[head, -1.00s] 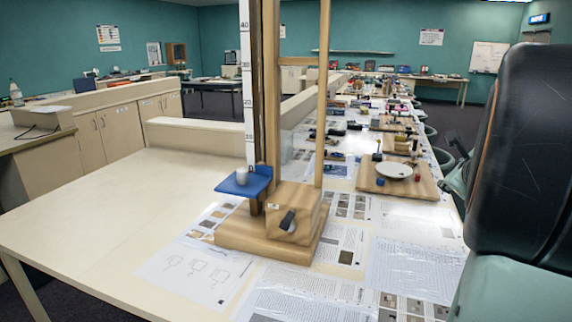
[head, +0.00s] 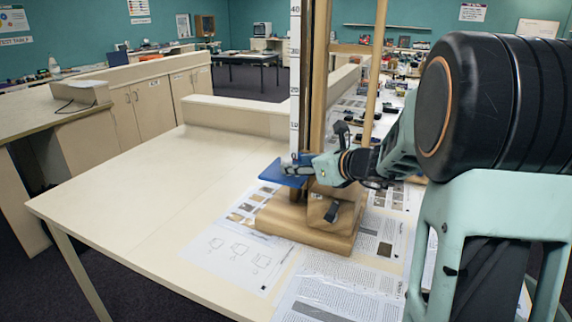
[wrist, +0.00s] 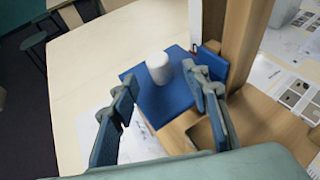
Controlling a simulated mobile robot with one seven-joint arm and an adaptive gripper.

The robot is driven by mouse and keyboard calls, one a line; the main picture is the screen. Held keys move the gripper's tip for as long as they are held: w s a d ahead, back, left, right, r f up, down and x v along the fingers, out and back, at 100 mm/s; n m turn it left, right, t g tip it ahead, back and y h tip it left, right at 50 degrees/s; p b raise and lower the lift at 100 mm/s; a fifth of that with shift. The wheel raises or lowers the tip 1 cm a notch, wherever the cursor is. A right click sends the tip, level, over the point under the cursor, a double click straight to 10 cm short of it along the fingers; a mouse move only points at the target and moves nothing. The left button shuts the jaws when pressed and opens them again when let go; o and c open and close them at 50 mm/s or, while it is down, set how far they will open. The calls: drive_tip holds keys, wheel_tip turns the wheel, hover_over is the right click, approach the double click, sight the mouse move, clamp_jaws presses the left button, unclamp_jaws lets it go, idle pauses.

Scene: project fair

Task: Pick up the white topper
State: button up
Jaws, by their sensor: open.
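The white topper (wrist: 158,66) is a small white rounded cylinder standing on the blue platform (wrist: 165,101) of the wooden stand. The blue platform also shows in the head view (head: 278,176). My gripper (wrist: 159,76) is open, with one finger on each side of the topper's line in the wrist view. The topper is just beyond or between the fingertips; I cannot tell which. In the head view my gripper (head: 296,170) is at the platform from the right and largely hides the topper.
The wooden stand (head: 305,225) has tall posts and a white measuring scale (head: 295,85) right beside the platform. Printed sheets (head: 225,260) lie around its base. The table (head: 150,205) is bare to the left. Other projects stand farther back.

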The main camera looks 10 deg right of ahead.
sight(290, 161)
drive_tip(key=shift+r+p+x, duration=0.15)
drive_tip(key=shift+p+x, duration=0.1)
drive_tip(key=shift+x, duration=1.15)
drive_tip(key=shift+r+p+x, duration=0.2)
drive_tip(key=shift+x, duration=1.15)
drive_tip(key=shift+w+a, duration=0.1)
drive_tip(key=shift+c, duration=0.4)
drive_tip(key=c, duration=0.9)
